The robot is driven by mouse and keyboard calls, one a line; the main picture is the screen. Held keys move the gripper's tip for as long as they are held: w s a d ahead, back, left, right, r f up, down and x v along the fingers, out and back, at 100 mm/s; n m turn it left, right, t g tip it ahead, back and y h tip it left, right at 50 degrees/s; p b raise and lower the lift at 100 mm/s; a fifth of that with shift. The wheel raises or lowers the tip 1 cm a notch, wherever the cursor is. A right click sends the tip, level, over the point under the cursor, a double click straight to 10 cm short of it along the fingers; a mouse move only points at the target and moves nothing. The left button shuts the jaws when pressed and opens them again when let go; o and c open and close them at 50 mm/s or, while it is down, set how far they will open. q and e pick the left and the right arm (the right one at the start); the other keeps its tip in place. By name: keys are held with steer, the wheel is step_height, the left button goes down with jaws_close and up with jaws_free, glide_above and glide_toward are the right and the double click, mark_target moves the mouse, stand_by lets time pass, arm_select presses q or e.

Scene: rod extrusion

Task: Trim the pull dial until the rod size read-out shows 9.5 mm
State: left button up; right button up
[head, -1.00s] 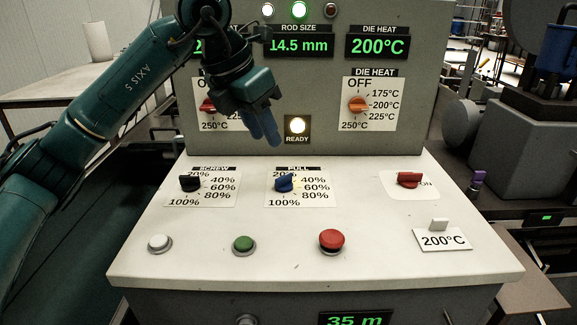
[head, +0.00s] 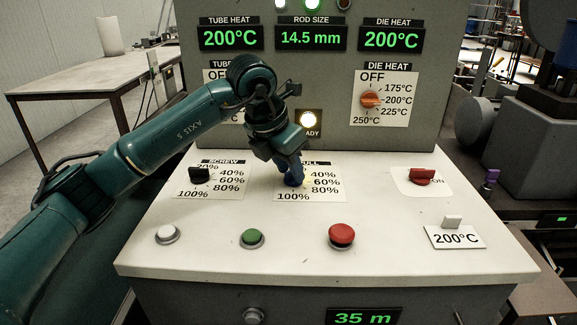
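The rod size read-out (head: 310,38) shows 14.5 mm in green on the upright panel. My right gripper is not in view.
The black screw dial (head: 200,175) is left of the pull dial. A white button (head: 167,233), green button (head: 252,237) and red button (head: 341,233) line the front. The red switch (head: 422,177) is at right. Tube heat (head: 230,38) and die heat (head: 391,37) read 200°C.

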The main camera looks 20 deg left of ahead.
arm_select(q)
steer(key=shift+f, duration=0.1)
jaws_close()
stand_by(0.3)
